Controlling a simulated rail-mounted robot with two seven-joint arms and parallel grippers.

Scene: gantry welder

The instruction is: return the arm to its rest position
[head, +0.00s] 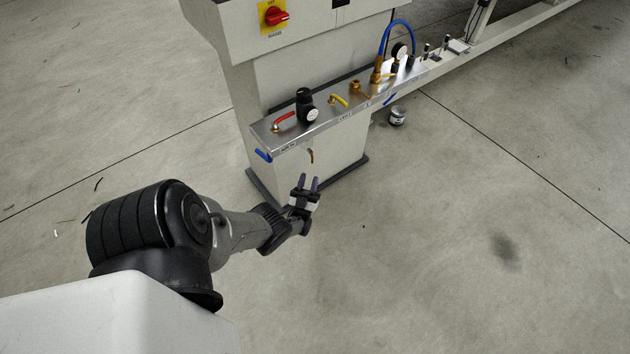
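My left arm (230,232) comes in from the lower left and reaches toward the middle of the head view. My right arm and gripper are not in view.
A metal shelf (345,119) on the pedestal carries a black regulator (306,106), a red-handled valve (283,120), a yellow-handled valve (338,100) and a blue hose (385,34). A red switch (276,16) sits above. A small can (397,116) stands on the floor. The floor at right is clear.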

